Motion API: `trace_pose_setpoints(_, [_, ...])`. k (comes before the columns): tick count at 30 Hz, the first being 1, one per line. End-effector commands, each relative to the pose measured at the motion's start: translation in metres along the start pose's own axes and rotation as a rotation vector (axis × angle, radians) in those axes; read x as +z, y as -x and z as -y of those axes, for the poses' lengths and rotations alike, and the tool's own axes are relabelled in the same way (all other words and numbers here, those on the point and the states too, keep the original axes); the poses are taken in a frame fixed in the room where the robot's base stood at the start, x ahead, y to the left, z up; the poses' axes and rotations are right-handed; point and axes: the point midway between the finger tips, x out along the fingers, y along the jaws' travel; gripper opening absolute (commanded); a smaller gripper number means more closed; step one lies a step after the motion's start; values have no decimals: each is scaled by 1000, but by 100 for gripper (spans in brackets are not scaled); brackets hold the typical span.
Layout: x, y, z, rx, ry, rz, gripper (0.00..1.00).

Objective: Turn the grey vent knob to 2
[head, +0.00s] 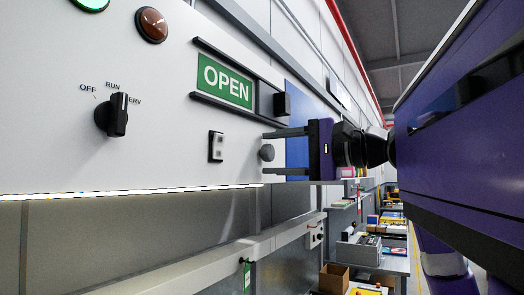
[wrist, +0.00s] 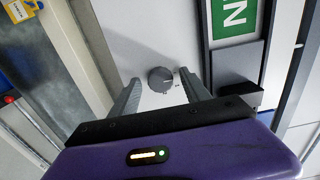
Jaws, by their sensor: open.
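The grey vent knob (head: 266,153) is a small round knob on the light panel (head: 60,160). In the wrist view the knob (wrist: 160,79) sits between the two fingers, with clear space on both sides. My gripper (head: 285,152) is open, with its fingers pointing at the panel around the knob and not touching it. It also shows in the wrist view (wrist: 158,85). Small marks beside the knob are too small to read, so its setting cannot be told.
A black selector knob (head: 117,115) marked OFF, RUN and SERV is at the left. A green OPEN sign (head: 224,80) sits between dark rails, with a black handle (head: 282,104) beside it. Workbenches stand behind.

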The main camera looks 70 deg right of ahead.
Motion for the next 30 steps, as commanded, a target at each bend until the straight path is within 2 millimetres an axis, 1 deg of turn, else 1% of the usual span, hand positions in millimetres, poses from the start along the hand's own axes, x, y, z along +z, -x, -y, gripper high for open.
trace_pose_setpoints(7, [0,0,0,0,0,-1,55])
trace_pose_setpoints(9, [0,0,0,0,0,-1,41])
trace_pose_setpoints(11, [0,0,0,0,0,-1,29])
trace_pose_setpoints(12, [0,0,0,0,0,-1,22])
trace_pose_setpoints(14, [0,0,0,0,0,-1,10])
trace_pose_setpoints(15, [0,0,0,0,0,-1,2])
trace_pose_setpoints(16, [0,0,0,0,0,-1,0])
trace_pose_setpoints(23, [0,0,-2,1,-16,-1,0])
trace_pose_setpoints(30, [0,0,-3,1,-111,-2,0])
